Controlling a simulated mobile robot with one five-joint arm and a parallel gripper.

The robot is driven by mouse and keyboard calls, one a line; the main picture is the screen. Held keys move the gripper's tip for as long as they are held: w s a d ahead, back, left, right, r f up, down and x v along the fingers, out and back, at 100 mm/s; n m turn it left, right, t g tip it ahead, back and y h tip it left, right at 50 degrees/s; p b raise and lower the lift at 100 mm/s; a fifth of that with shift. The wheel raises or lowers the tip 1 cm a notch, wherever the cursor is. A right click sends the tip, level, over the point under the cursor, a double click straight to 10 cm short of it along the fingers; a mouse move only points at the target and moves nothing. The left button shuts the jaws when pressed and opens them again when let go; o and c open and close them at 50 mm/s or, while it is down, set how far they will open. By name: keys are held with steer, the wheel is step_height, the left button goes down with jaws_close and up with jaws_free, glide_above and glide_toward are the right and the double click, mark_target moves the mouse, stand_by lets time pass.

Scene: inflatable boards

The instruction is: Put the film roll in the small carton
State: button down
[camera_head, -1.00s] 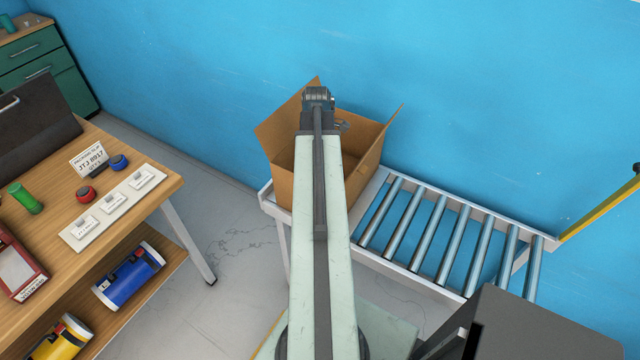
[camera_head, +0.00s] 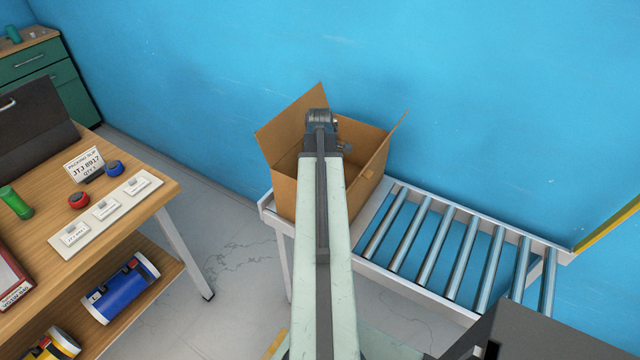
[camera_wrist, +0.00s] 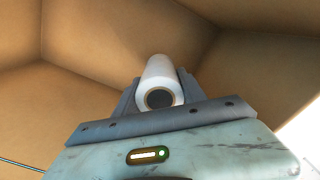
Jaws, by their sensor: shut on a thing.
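The film roll (camera_wrist: 161,72) is a white cylinder with a dark hollow core at its near end. In the wrist view my gripper (camera_wrist: 158,92) is shut on it, with brown cardboard walls around and beyond it. The open carton (camera_head: 287,190) stands at the left end of the roller conveyor with its flaps spread. My arm reaches over it, and my gripper's end is in or above its opening. The arm hides the carton's middle, and the roll does not show in the head view. I cannot tell whether the roll touches the carton's floor.
The roller conveyor (camera_head: 455,245) runs right from the carton, its rollers bare. A wooden table (camera_head: 45,228) at left holds a green cylinder (camera_head: 16,202), a packing slip (camera_head: 84,165) and labelled white pieces. A blue roll (camera_head: 121,289) lies on its lower shelf. The blue wall is behind.

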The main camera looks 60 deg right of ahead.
steer(key=shift+f, duration=0.3)
steer(key=c, duration=0.7)
jaws_free()
steer(key=shift+r, duration=0.15)
step_height(320, 180, up, 13)
steer(key=p, duration=1.3)
steer(key=shift+r, duration=0.15)
